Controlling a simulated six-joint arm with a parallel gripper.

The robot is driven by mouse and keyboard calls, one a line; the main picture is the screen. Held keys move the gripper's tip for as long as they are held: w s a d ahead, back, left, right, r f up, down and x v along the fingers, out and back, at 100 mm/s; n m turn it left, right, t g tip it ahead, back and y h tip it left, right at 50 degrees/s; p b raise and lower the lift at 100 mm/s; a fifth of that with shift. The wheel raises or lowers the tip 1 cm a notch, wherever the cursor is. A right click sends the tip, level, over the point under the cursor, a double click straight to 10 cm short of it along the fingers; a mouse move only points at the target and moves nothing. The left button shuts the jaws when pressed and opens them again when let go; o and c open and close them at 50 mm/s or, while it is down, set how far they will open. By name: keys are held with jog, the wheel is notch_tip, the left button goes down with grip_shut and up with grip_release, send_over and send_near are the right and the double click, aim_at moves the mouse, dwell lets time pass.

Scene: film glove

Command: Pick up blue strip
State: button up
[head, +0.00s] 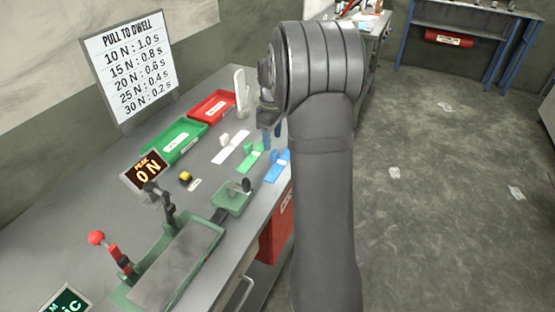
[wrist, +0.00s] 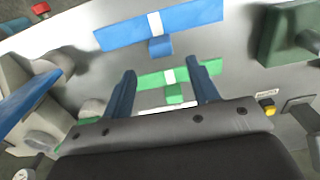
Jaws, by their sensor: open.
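The blue strip (head: 278,166) lies on the grey bench at the right end of a row of strips, near the bench edge. In the wrist view the blue strip (wrist: 187,26) has a pale band across it and a blue tab at its side. My gripper (wrist: 163,85) is open, its two blue-grey fingers apart, with nothing between the tips. In that view the green strip (wrist: 150,80) shows behind and between the fingers, and the blue strip lies beyond the tips. In the head view my arm hides part of my gripper (head: 269,128).
A white strip (head: 231,147) lies left of the green one. A green tray (head: 172,140) and a red tray (head: 212,106) stand behind. A green fixture (head: 232,198), a yellow-topped button (head: 185,177) and a red-knobbed lever (head: 97,238) stand nearer on the bench.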

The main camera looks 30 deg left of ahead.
aim_at(273, 151)
jog(key=shift+s+d+f, duration=0.1)
jog(key=shift+s+f, duration=0.05)
jog(key=shift+f, duration=3.05)
jog(key=c, duration=1)
